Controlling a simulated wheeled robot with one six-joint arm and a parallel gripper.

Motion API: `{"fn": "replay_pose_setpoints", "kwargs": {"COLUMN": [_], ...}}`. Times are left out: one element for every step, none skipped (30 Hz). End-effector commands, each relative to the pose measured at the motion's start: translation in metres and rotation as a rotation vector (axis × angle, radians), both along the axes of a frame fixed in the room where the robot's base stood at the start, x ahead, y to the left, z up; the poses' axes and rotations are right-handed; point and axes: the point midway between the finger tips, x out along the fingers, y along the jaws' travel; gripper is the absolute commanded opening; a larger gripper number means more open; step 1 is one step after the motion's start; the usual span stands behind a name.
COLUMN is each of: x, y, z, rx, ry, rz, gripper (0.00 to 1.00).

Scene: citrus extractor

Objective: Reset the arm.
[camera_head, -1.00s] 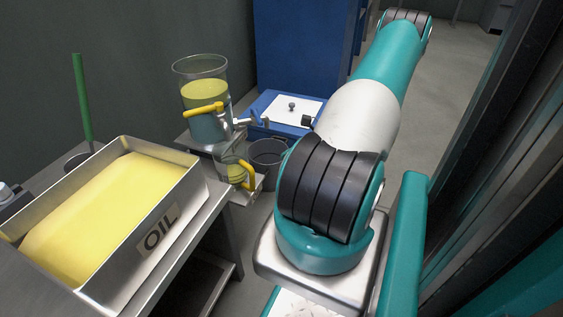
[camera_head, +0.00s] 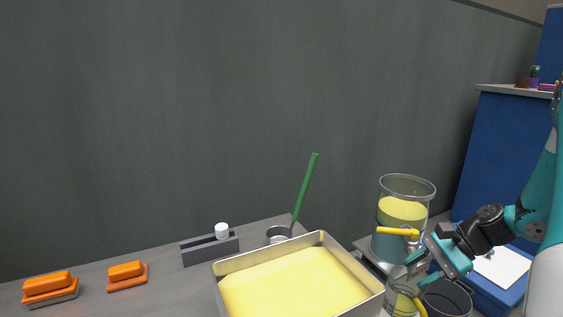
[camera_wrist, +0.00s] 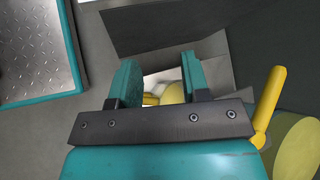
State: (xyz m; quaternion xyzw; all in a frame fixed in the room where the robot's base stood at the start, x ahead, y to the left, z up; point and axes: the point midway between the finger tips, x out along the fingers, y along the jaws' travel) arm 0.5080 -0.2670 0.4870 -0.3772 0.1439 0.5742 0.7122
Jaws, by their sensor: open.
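My gripper (camera_head: 424,269) hangs in front of the clear tank (camera_head: 403,190) of yellow liquid, below and right of its yellow tap handle (camera_head: 398,232). In the head view it overlaps the jug (camera_head: 398,303) with a yellow handle. Its two teal fingers (camera_wrist: 157,80) are apart in the wrist view. I see nothing clamped between them; something yellow shows beyond the gap, partly hidden. A yellow bar (camera_wrist: 268,108) stands just right of the fingers.
A metal tray of yellow oil (camera_head: 300,282) lies on the grey bench (camera_head: 140,299), with orange blocks (camera_head: 127,275) at left. A green-handled ladle (camera_head: 305,190) stands behind the tray. A dark bucket (camera_head: 446,300) and blue box (camera_head: 497,290) are near my gripper. A wall closes the back.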

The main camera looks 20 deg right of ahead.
Motion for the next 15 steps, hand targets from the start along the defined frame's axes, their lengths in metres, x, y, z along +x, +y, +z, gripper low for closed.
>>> {"fn": "replay_pose_setpoints", "kwargs": {"x": [0.013,0.018,0.023,0.025,0.026,0.026,0.024,0.021,0.015,0.010,0.003,-0.006,-0.013,-0.020,-0.029], "y": [0.030,0.045,0.067,0.084,0.101,0.123,0.140,0.156,0.178,0.193,0.207,0.224,0.235,0.244,0.256], "z": [0.030,0.043,0.059,0.071,0.082,0.098,0.109,0.120,0.134,0.144,0.153,0.164,0.171,0.178,0.185], "rx": [-0.073,-0.112,-0.161,-0.197,-0.230,-0.273,-0.306,-0.334,-0.372,-0.398,-0.422,-0.451,-0.468,-0.486,-0.504], "ry": [-0.042,-0.068,-0.106,-0.136,-0.169,-0.212,-0.247,-0.285,-0.336,-0.376,-0.414,-0.467,-0.503,-0.539,-0.584], "rz": [0.143,0.221,0.326,0.405,0.483,0.587,0.665,0.743,0.846,0.922,0.994,1.083,1.144,1.201,1.270], "gripper": [0.43,0.43,0.43,0.43,0.43,0.43,0.43,0.43,0.43,0.43,0.43,0.43,0.43,0.43,0.43]}}
